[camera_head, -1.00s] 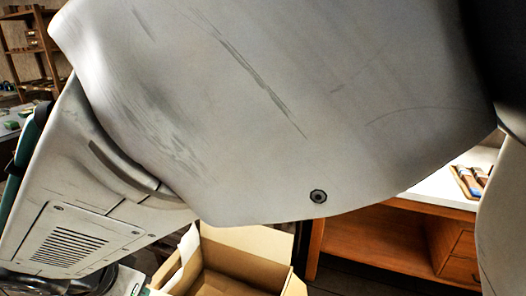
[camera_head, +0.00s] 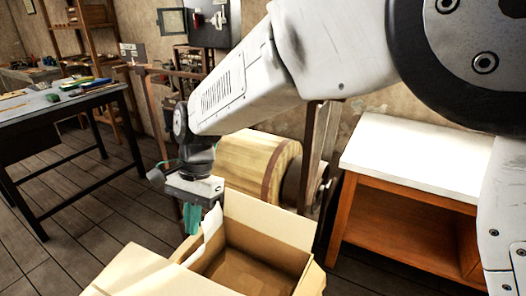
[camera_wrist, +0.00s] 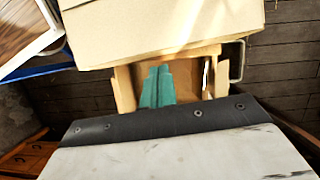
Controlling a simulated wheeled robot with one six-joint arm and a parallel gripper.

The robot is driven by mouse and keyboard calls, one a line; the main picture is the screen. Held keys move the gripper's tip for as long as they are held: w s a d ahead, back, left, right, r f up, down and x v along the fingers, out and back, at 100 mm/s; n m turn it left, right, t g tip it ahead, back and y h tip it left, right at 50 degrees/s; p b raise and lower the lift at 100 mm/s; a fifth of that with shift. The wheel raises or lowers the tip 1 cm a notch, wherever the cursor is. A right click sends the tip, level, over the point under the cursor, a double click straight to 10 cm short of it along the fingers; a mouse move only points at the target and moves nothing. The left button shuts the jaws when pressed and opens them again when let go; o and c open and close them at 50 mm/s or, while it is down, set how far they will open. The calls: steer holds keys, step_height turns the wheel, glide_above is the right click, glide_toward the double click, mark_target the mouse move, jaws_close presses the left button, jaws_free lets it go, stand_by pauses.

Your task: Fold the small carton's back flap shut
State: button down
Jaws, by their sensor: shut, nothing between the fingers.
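The open tan carton (camera_head: 303,268) stands at the bottom centre of the head view, its inside visible. A tall far flap (camera_head: 268,219) stands up, and a wide panel (camera_head: 140,272) spreads toward the lower left. My gripper (camera_head: 192,219) has teal fingers pointing down at the carton's left far corner, beside a pale upright flap edge. In the wrist view my gripper (camera_wrist: 157,86) is shut and empty, in front of the brown carton interior. A broad tan panel (camera_wrist: 165,28) fills the top there. I cannot tell whether the fingers touch the carton.
A wooden drum (camera_head: 245,165) lies close behind the carton. A white-topped orange cabinet (camera_head: 415,155) stands at the right. A dark table (camera_head: 62,105) with tools is at the left. Plank floor (camera_head: 60,255) is bare between table and carton.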

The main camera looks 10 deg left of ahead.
steer(key=w+d+f+g, duration=0.1)
steer(key=w+f+g, duration=0.25)
steer(key=w, duration=0.35)
steer(key=d+v, duration=0.1)
steer(key=v, duration=0.7)
steer(key=shift+w+y, duration=0.35)
steer(key=shift+y, duration=0.05)
